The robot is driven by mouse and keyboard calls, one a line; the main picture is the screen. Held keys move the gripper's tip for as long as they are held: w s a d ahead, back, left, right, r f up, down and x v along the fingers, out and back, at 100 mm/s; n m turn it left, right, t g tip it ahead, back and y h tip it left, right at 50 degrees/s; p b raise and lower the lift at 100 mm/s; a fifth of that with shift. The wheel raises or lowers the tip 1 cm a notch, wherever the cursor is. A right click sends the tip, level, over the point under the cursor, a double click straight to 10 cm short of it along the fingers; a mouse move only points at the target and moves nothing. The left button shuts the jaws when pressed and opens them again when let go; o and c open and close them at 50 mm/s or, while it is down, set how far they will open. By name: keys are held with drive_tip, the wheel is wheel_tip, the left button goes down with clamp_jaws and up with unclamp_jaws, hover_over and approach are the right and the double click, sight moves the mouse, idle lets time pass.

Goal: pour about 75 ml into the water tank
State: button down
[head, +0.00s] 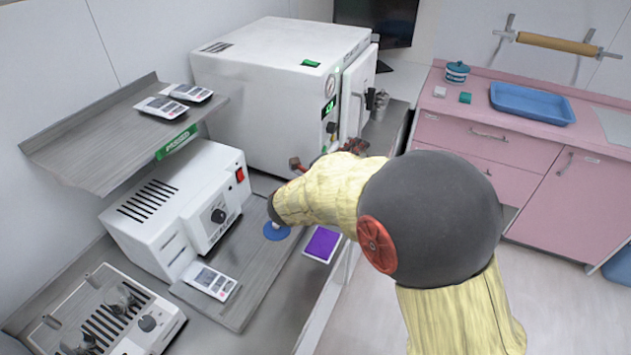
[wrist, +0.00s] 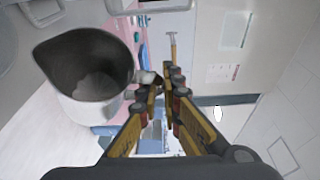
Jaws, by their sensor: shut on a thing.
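In the wrist view a pale metal jug (wrist: 88,75) with a wide open mouth and a grey inside is at the left. My gripper (wrist: 160,85) is shut on its handle, to the right of the jug's body. I cannot tell the water level in it. In the head view my gripper (head: 325,158) is in front of the large white steriliser (head: 265,90), with its dark red fingers partly hidden by my arm. The jug is not clearly visible there. No water tank opening can be made out; whether the tank belongs to the steriliser cannot be told.
A smaller white device (head: 185,205) stands on the counter at left, under a grey shelf (head: 95,130). A purple pad (head: 322,244) and a blue disc (head: 276,232) lie near my arm. A blue tray (head: 532,103) sits on the pink cabinets (head: 490,150).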

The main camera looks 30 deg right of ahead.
drive_tip(key=shift+w+a+r+n+h+p, duration=0.3)
drive_tip(key=shift+a+r+n+h+p, duration=0.15)
drive_tip(key=shift+a+r+n+h, duration=0.2)
drive_tip(key=shift+a+t, duration=0.15)
drive_tip(key=shift+t, duration=0.15)
drive_tip(key=shift+w+a+r+n, duration=0.1)
drive_tip(key=shift+n, duration=0.15)
drive_tip(key=shift+w+a+r+n+t+h+b, duration=0.2)
drive_tip(key=shift+w+a+n+h+b, duration=0.15)
drive_tip(key=shift+a, duration=0.2)
drive_tip(key=shift+w+a+r+n+t+h+b, duration=0.15)
drive_tip(key=shift+w+a+r+n+t+h, duration=0.05)
drive_tip(key=shift+a+n, duration=0.3)
idle(1.8)
